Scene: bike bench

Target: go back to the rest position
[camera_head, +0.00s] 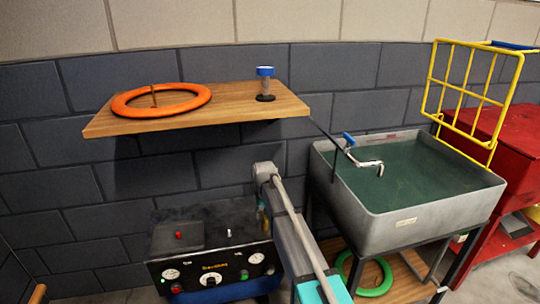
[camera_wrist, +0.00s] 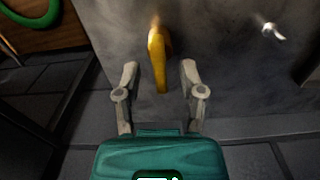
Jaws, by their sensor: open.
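My gripper (camera_wrist: 159,68) shows in the wrist view with its two grey fingers apart. A yellow lever (camera_wrist: 157,58) stands up from a dark grey surface and lies between or just beyond the fingertips in that view; I cannot tell its exact distance, and no finger visibly touches it. In the head view my arm reaches toward the right side of a black control box (camera_head: 212,258), and a bit of yellow shows beside the arm. My fingers are hidden there.
A wooden shelf (camera_head: 205,112) above holds an orange ring (camera_head: 128,108) and a blue-capped post (camera_head: 265,84). A grey sink (camera_head: 420,225) with a tap stands right of my arm. A green ring (camera_head: 386,280) lies below. A silver toggle (camera_head: 228,233) is on the box.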

